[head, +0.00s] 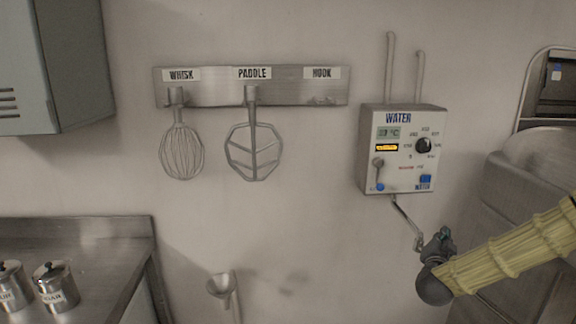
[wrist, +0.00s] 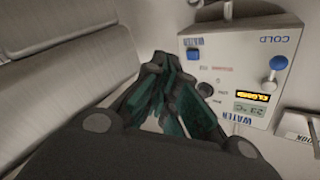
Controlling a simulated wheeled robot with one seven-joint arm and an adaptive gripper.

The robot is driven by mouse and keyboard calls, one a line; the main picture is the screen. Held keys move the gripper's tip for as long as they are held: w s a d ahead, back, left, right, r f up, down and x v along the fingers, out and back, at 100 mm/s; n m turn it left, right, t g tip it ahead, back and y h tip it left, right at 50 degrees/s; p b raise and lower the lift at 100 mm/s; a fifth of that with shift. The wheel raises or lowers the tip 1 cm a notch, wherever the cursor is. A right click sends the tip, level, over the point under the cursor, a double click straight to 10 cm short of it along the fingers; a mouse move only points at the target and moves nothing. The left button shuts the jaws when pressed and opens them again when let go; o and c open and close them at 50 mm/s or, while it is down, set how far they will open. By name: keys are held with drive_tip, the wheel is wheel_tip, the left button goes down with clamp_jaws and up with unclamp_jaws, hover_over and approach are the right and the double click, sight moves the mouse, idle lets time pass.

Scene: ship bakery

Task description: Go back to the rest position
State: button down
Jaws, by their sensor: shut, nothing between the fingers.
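My gripper (head: 443,238) is at the lower right of the head view, at the end of my yellow-sleeved arm. It is in front of the wall, below the water control box (head: 402,150). In the wrist view, the dark green fingers of my gripper (wrist: 158,62) come together at their tips with nothing held between them. The water control box also shows there, upside down (wrist: 225,75), to the right of the fingers. Its yellow label reads CLOSED. The fingers appear apart from the box, though the exact gap cannot be told.
A wall rack (head: 215,98) holds a whisk (head: 182,150) and a paddle (head: 254,150); its HOOK place is empty. A large grey machine (head: 525,190) stands at the right. A steel counter (head: 100,240) with canisters (head: 55,288) is at the left. A grey cabinet (head: 75,60) hangs above.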

drive_tip(key=s+a+f+n+g+y, duration=0.25)
drive_tip(key=s+a+f, duration=0.3)
drive_tip(key=f, duration=0.35)
drive_tip(key=s+a+f+n+g+y, duration=0.1)
drive_tip(key=s+a+f+n+y, duration=0.2)
drive_tip(key=a+f, duration=0.5)
drive_tip(key=s+a+f+n+g+y, duration=0.25)
drive_tip(key=s+f, duration=0.35)
drive_tip(key=f, duration=0.5)
drive_tip(key=s+a+f+n+g, duration=0.1)
drive_tip(key=s+f, duration=0.4)
drive_tip(key=s, duration=0.7)
drive_tip(key=s+a+f+n+g, duration=0.1)
drive_tip(key=s+a+f+g, duration=0.2)
drive_tip(key=s, duration=0.8)
drive_tip(key=s+a+f+n+g+y, duration=0.1)
drive_tip(key=s+f+g, duration=0.4)
drive_tip(key=s, duration=0.7)
drive_tip(key=shift+s+a+f+n+g, duration=0.3)
drive_tip(key=shift+a+f, duration=0.25)
drive_tip(key=shift+f, duration=0.3)
